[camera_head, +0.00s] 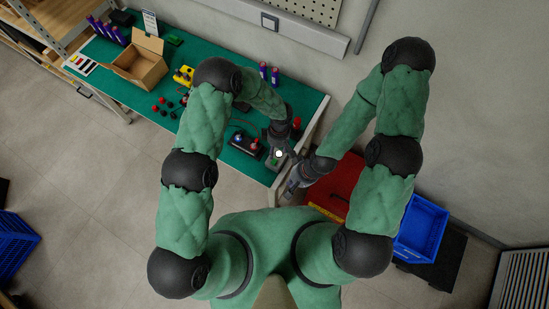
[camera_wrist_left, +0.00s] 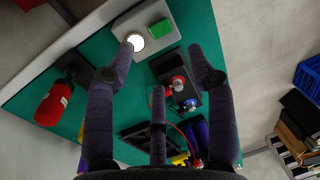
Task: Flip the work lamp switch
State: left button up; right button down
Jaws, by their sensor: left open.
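A grey box (camera_head: 283,162) sits near the right front end of the green table; it also shows at the top of the left wrist view (camera_wrist_left: 150,41). It carries a bright white round lamp (camera_wrist_left: 136,42) and a green block-like switch (camera_wrist_left: 159,28). My left gripper (camera_head: 278,146) is over the box, open and empty. In the left wrist view its fingers (camera_wrist_left: 160,58) are spread, and one fingertip overlaps the lamp's edge. Contact cannot be told. My right gripper (camera_head: 292,184) hangs beyond the table's right end; its jaws are too small to read.
A black block with red and blue terminals (camera_wrist_left: 177,82) and a red cable lies beside the box. A red bottle-like object (camera_wrist_left: 54,102) stands near the table edge. A cardboard box (camera_head: 140,62) is farther left. A red case (camera_head: 340,183) and blue crate (camera_head: 422,226) stand right.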

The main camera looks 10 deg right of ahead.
aim_at(274, 161)
pick_arm(q)
jog(key=f, duration=0.5)
jog(key=s+f, duration=0.1)
jog(key=f, duration=0.2)
jog(key=shift+a+f, duration=0.35)
jog(key=shift+a, duration=0.05)
